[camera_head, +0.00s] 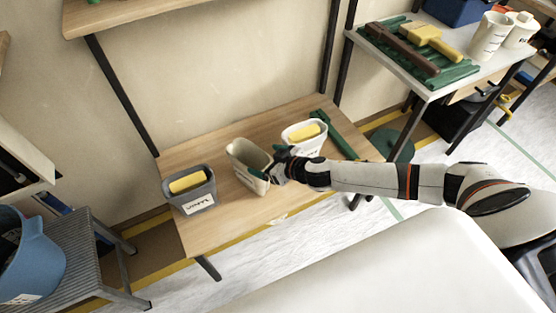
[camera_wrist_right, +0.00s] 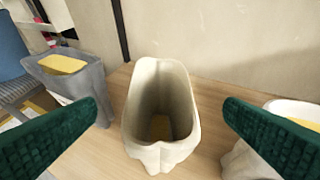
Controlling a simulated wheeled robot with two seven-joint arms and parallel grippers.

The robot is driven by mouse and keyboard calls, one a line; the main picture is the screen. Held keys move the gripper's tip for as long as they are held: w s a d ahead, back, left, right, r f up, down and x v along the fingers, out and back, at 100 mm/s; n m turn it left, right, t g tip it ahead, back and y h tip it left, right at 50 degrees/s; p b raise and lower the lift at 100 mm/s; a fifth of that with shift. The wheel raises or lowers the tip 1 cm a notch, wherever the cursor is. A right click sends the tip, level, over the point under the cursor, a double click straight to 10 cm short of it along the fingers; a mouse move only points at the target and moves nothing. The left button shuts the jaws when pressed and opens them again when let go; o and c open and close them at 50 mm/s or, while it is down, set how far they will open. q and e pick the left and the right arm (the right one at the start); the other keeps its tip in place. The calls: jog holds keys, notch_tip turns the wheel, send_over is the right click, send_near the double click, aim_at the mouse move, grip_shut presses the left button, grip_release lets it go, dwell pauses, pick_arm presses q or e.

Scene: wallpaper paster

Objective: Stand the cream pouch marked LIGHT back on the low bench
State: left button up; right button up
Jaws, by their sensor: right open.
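The cream pouch (camera_head: 240,154) stands upright on the low wooden bench (camera_head: 226,215), between a grey pouch and a white one. Its label is partly hidden by my right gripper and cannot be read. My right gripper (camera_head: 268,166) is at the pouch's right front side. In the right wrist view the pouch (camera_wrist_right: 160,90) sits between two widely spaced green fingers, with visible gaps on both sides. Its mouth is open and something yellowish-brown shows at the bottom. My left gripper is not in view.
The grey pouch (camera_head: 196,200) and the white pouch (camera_head: 304,147) each hold a yellow block. A green strip (camera_head: 335,135) lies at the bench's right end. A blue bucket (camera_head: 30,262) is at left. The bench front is mostly clear.

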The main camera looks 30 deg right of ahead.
jog(key=shift+v, duration=2.65)
